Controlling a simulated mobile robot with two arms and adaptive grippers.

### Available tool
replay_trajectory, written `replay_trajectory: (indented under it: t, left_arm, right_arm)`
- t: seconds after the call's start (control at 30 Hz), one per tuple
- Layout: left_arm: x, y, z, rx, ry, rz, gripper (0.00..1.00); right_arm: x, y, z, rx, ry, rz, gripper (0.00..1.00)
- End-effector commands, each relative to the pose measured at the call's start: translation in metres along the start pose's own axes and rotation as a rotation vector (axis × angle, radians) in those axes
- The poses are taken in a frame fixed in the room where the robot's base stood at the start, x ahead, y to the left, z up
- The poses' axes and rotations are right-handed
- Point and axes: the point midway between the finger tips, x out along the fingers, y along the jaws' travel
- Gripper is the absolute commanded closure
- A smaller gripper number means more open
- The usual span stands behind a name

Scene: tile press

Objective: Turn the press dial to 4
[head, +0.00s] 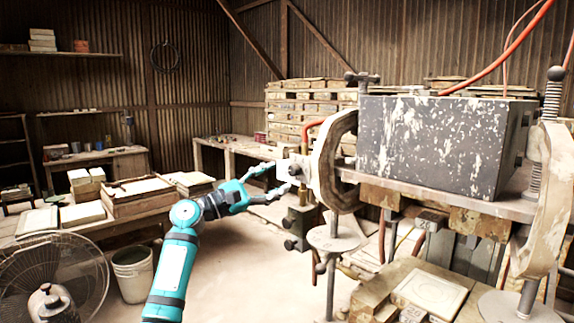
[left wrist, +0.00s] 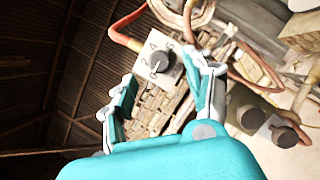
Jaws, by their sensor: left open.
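The press (head: 430,145) is a dark, paint-flecked block in a worn metal frame at the right of the head view. Its dial is a small dark knob (left wrist: 158,62) on a pale plate (left wrist: 167,77) with numbers around it; a 2 and a 4 seem to show, but the pointer's setting is too small to read surely. In the head view the dial (head: 295,169) sits at the press's left side. My left gripper (head: 279,179) is open and empty, its fingers spread toward the dial plate. In the left wrist view the dial lies beyond the fingers, apparently untouched. My right gripper is out of view.
Red hoses (left wrist: 128,25) run by the dial plate. Round dark knobs on cylinders (left wrist: 250,117) are close by on the right in the left wrist view. A fan (head: 52,275) and a bucket (head: 132,272) stand on the floor at left.

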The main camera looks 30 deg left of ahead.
Motion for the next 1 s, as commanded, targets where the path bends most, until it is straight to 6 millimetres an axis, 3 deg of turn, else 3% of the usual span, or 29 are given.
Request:
replay_trajectory:
  t: [0.1, 0.23, 0.63, 1.0]
  left_arm:
    - [0.021, 0.002, 0.003, -0.003, -0.002, 0.000, 0.47]
    - [0.035, 0.001, 0.002, -0.002, -0.002, 0.001, 0.47]
    - [0.041, -0.001, 0.000, 0.000, 0.000, 0.000, 0.47]
    - [0.041, -0.001, 0.000, 0.000, 0.000, 0.000, 0.95]
  right_arm:
    - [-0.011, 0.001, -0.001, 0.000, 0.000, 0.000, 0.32]
    - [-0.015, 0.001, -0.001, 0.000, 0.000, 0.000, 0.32]
    - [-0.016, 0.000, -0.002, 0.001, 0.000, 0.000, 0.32]
    - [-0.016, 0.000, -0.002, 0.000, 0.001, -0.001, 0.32]
